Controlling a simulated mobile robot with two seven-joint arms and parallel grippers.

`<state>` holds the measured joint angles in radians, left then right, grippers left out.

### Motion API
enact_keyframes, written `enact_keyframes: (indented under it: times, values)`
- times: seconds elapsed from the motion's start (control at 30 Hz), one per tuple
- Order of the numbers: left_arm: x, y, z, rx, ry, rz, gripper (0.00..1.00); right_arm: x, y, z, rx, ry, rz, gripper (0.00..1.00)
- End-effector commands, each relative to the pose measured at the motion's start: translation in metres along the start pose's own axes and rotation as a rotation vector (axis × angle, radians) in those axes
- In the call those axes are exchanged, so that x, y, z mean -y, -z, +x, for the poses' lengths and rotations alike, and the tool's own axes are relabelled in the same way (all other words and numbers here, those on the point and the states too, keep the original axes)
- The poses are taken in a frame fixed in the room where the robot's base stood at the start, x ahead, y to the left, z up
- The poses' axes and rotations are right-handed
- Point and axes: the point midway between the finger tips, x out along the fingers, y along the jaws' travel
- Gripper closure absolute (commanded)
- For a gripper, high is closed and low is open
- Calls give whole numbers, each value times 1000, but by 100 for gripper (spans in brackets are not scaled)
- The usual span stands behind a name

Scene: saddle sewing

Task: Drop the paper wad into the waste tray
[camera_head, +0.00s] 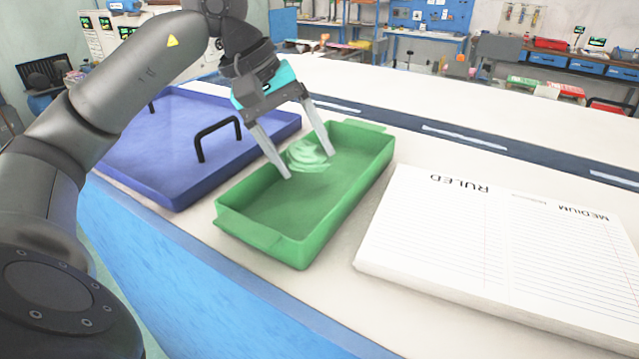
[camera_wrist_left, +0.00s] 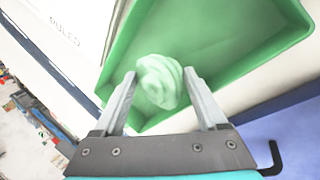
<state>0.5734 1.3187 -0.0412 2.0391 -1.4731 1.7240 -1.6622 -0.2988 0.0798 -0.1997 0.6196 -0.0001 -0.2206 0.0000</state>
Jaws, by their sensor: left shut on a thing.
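The paper wad (camera_head: 308,156) is a pale green crumpled lump. My left gripper (camera_head: 309,166) is shut on it, with one finger on each side. The wad also shows between the fingertips in the left wrist view (camera_wrist_left: 158,82). The waste tray (camera_head: 262,238) is a green, open, rectangular tray on the white table. The wad and fingertips are over the tray's inside, toward its far end; whether the wad touches the floor is hard to tell. The tray also fills much of the left wrist view (camera_wrist_left: 225,35). My right gripper is out of view.
A blue tray (camera_head: 150,180) with black handles stands left of the green tray. A large ruled pad (camera_head: 480,240) lies to the right. The white table (camera_head: 440,95) is clear behind a dark strip. Workbenches stand in the background.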

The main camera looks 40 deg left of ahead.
Motion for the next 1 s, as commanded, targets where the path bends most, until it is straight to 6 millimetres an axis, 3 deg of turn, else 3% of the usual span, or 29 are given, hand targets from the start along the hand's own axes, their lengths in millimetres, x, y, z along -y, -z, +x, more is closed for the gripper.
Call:
enact_keyframes:
  times: [0.1,0.13,0.33,0.67,0.83,1.0]
  values:
    - [0,0,-1,0,0,0,79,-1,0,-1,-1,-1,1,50]
    - [0,0,-1,0,0,0,24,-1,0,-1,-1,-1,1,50]
    - [0,0,-1,0,0,0,2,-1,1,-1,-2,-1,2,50]
    - [0,0,-4,-1,0,0,0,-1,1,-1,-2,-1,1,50]
    - [-1,1,-29,-4,-3,-1,0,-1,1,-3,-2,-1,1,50]
    - [-2,1,-70,-4,-4,-1,0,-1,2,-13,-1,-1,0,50]
